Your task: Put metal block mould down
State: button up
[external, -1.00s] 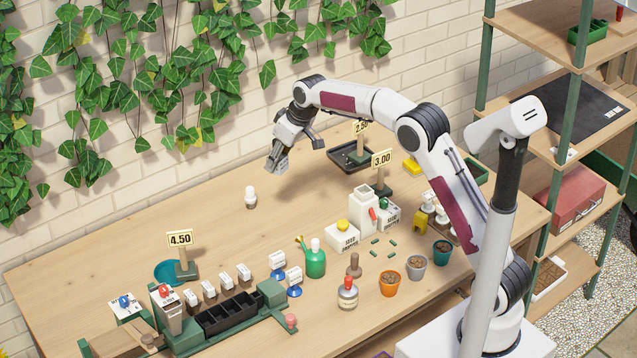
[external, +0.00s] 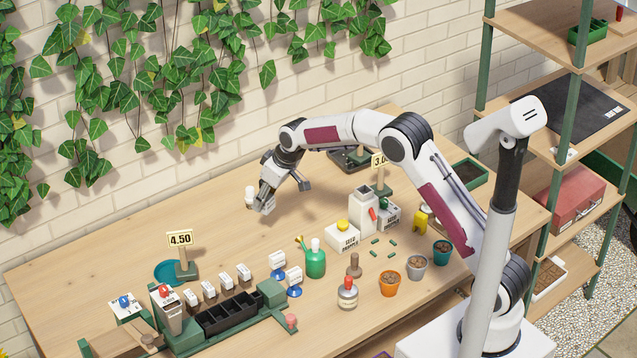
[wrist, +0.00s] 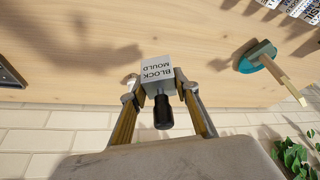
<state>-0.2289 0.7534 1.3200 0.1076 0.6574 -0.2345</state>
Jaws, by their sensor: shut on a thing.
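The metal block mould (wrist: 157,72) is a grey block with a "BLOCK MOULD" label and a black handle (wrist: 163,112). In the wrist view it sits between the fingers of my gripper (wrist: 160,92), which is shut on it. In the external view my gripper (external: 264,200) is low over the back middle of the table, pointing down; the mould is hard to make out there. Whether the mould touches the table cannot be told.
A small white round-topped object (external: 250,194) appears right beside my gripper. A teal dish (external: 170,272) with a 4.50 sign (external: 180,239) is at left. Bare table lies around the gripper.

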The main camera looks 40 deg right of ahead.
jog(key=shift+f, duration=0.15)
jog(key=shift+f, duration=3.1)
jog(key=shift+f, duration=1.85)
jog(key=shift+f, duration=0.15)
jog(key=o, duration=1.2)
jog(key=shift+o, duration=0.2)
